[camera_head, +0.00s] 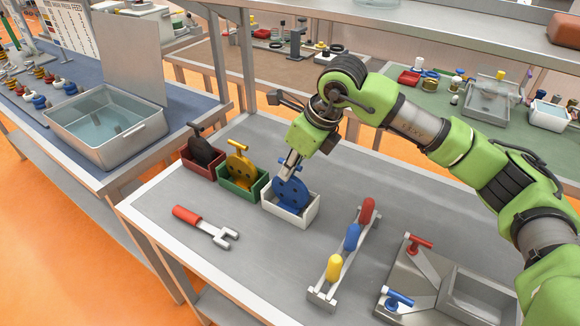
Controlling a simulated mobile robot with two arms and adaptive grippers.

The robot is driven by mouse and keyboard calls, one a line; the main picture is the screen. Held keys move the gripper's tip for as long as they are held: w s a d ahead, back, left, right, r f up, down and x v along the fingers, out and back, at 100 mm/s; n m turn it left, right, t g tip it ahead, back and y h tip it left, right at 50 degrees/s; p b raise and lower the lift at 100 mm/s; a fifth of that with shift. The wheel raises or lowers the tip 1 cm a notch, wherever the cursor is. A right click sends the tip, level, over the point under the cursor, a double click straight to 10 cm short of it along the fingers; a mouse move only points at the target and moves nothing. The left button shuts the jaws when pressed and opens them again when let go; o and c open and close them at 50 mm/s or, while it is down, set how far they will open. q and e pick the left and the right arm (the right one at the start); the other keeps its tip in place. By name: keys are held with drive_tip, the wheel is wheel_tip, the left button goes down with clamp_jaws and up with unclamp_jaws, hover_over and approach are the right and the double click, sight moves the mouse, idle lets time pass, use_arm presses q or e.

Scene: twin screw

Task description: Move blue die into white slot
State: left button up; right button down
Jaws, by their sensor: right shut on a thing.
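The blue die (293,193) is a round blue disc standing upright in the white slot (291,219), an open white box on the grey table. Its lower edge sits down between the box walls; whether it touches the bottom is hidden. My right gripper (290,170) is shut on the top of the blue die, and its fingers hide the grip there. My left gripper is not in view.
A green box (238,193) with a yellow die (240,168) and a red box (204,168) with a black die (203,151) stand left of the white slot. A red-handled fork tool (205,226) lies in front. A rack (345,255) with coloured handles and a metal fixture (412,277) stand to the right.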

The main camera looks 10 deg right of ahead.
drive_tip(key=shift+f+b, duration=0.35)
drive_tip(key=shift+b, duration=0.05)
drive_tip(key=c, duration=2)
unclamp_jaws()
drive_tip(key=shift+f, duration=0.1)
drive_tip(key=v, duration=1.2)
